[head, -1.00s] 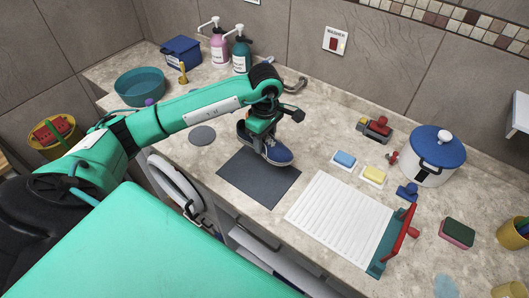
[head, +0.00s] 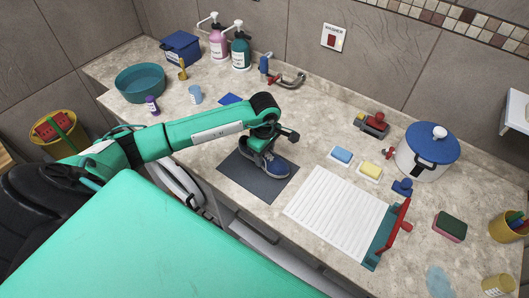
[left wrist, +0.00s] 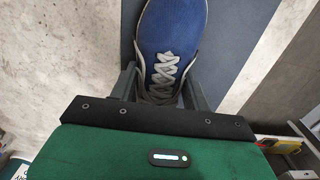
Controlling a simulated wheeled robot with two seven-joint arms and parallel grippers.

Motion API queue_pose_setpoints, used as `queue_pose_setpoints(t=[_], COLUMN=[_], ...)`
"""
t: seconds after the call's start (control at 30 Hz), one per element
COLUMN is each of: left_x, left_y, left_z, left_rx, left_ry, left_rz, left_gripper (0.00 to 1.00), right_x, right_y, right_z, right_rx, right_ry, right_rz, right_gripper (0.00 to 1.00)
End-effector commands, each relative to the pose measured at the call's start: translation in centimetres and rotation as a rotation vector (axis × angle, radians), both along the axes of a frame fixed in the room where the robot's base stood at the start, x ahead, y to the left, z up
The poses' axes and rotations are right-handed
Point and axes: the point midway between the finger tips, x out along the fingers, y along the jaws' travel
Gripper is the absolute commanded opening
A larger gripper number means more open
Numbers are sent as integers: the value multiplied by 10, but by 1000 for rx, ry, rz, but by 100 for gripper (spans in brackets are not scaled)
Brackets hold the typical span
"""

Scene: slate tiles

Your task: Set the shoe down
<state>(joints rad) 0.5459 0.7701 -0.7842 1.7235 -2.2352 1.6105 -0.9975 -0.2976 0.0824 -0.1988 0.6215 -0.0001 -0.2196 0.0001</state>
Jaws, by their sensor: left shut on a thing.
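The shoe (head: 275,165) is navy blue with grey laces and a pale sole edge. My left gripper (head: 257,152) is shut on it, with the fingers on either side of the laces. The left wrist view shows the shoe (left wrist: 171,40) between the two fingers (left wrist: 160,92), toe pointing away. The shoe is over the dark grey mat (head: 238,180), at or very near its surface; I cannot tell whether the sole touches. The heel is hidden by the gripper. My right gripper is not in view.
A white ribbed board (head: 335,212) with a red-handled piece lies right of the mat. Blue and yellow sponges (head: 342,155) and a blue-lidded pot (head: 428,150) stand farther right. A teal basin (head: 140,83) and pump bottles (head: 240,48) are at the back left.

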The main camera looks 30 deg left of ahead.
Motion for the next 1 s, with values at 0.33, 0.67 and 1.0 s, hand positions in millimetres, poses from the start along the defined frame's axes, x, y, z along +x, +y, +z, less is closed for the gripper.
queue_pose_setpoints(t=[0.33,0.67,1.0], left_x=[0,1,1], left_y=[0,1,0], left_z=[-1,16,87], left_rx=[0,1,1], left_ry=[0,-5,-4], left_rz=[0,-2,0], left_gripper=[70,70,70], right_x=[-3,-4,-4], right_y=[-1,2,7], right_z=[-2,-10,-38], right_rx=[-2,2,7], right_ry=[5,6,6], right_rz=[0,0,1], right_gripper=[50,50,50])
